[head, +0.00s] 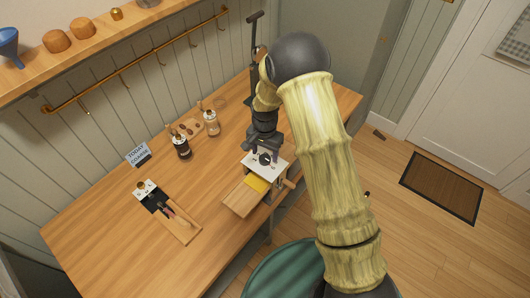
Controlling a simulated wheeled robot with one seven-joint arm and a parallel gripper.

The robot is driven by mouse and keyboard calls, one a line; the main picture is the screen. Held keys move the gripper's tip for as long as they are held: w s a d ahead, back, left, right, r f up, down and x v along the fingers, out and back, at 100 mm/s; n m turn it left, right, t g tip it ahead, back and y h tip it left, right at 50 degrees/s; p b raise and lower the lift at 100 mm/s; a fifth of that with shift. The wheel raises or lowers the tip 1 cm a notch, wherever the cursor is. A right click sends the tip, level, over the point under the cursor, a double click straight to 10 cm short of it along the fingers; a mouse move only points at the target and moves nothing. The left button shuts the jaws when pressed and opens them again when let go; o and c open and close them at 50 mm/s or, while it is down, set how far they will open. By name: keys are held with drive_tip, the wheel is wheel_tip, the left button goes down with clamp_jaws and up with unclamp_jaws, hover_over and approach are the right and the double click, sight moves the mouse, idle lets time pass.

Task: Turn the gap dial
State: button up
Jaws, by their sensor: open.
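A small machine with a white top plate (272,173) stands near the table's right edge, with a yellow strip (255,184) and a wooden board at its front. A small dark round dial (265,159) sits on the white plate; I take it for the gap dial. My gripper (264,152) points down over this plate, its dark fingers open and spread to either side of the dial. The view is too small to tell whether the fingers touch the dial. My arm and gripper hide the area behind the machine.
A crank-like wooden handle (289,183) sticks out at the machine's right. A black and wooden board (181,225) with tools lies to the left. Bottles (181,147) (211,124) and a small sign (138,154) stand near the wall. The table's front left is clear.

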drive_tip(key=shift+f, duration=1.1)
drive_tip(key=c, duration=1)
